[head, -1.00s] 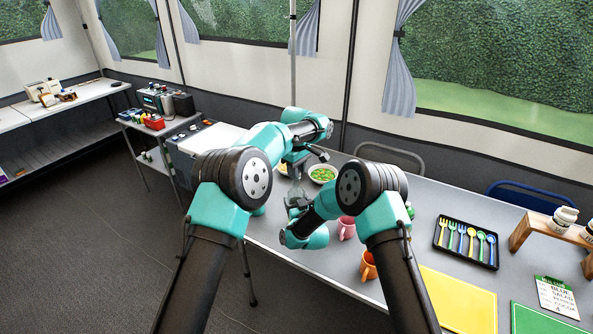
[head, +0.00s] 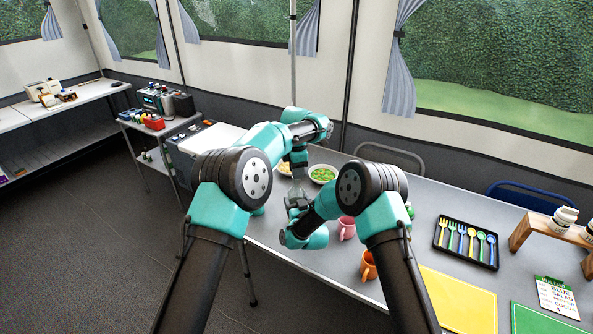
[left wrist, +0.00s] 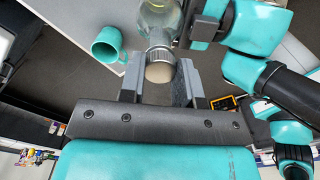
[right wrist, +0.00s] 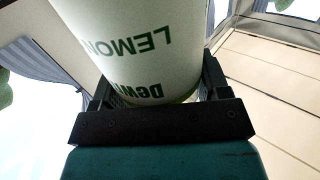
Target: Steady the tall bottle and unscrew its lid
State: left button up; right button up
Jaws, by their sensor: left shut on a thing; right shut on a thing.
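The tall bottle (right wrist: 140,50) fills the right wrist view, pale with green lettering reading "LEMON". My right gripper (right wrist: 155,92) is shut on its body. My left gripper (left wrist: 159,76) is shut on the lid, one finger on each side. In the head view my left gripper (head: 296,186) points down above my right gripper (head: 299,205); the bottle is largely hidden by my grippers and arms there.
A teal cup (left wrist: 106,44) stands near the bottle. A pink mug (head: 346,228) and an orange mug (head: 368,266) are right of my right gripper. A bowl of green food (head: 322,174) lies behind. A black cutlery tray (head: 466,243) and yellow mat (head: 458,300) are farther right.

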pick_arm(q)
jog(key=shift+r, duration=1.1)
dwell(0.6)
jog(key=shift+r, duration=2)
pick_arm(e)
jog(key=o, duration=1.8)
jog(key=shift+s, duration=0.1)
jog(key=v, duration=1.2)
